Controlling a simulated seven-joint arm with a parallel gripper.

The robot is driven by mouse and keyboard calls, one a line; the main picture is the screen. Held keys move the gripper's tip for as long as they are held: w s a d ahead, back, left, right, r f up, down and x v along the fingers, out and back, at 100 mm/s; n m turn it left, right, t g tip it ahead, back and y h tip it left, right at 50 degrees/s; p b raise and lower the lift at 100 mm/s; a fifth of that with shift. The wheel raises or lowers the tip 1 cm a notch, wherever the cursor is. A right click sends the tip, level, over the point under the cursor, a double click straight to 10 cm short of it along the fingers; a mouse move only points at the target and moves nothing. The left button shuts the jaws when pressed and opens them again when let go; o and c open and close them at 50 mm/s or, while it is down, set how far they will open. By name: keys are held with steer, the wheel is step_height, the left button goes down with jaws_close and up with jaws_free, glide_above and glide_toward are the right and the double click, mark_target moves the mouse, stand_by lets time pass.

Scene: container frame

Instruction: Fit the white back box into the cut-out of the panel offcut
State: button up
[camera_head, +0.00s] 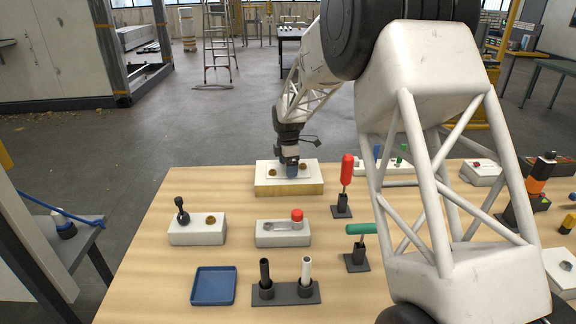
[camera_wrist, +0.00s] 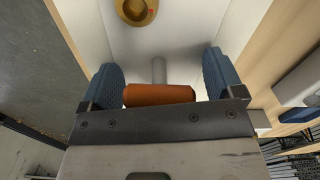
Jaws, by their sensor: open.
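A white-topped block with yellowish sides (camera_head: 289,189) sits at the back of the table and looks like the panel offcut. Brass-coloured round fittings (camera_head: 274,170) show on its top. My gripper (camera_head: 291,172) is low over it, pointing down. In the wrist view my gripper (camera_wrist: 160,78) is open, its blue fingers either side of an orange cylinder (camera_wrist: 160,95) with a grey stem (camera_wrist: 158,69). I cannot tell whether the fingers touch the cylinder. A white surface with a brass ring (camera_wrist: 136,9) lies beyond. I cannot make out the white back box or the cut-out for certain.
In front stand a white block with a black lever (camera_head: 198,231), a slotted block with a red knob (camera_head: 283,233), a blue tray (camera_head: 213,286) and a dark two-post stand (camera_head: 286,292). A red-handled tool (camera_head: 346,172) stands upright close right. Bare wood lies left of the offcut.

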steer(key=shift+r, duration=3.9)
steer(key=shift+r, duration=0.1)
steer(key=shift+r, duration=2.9)
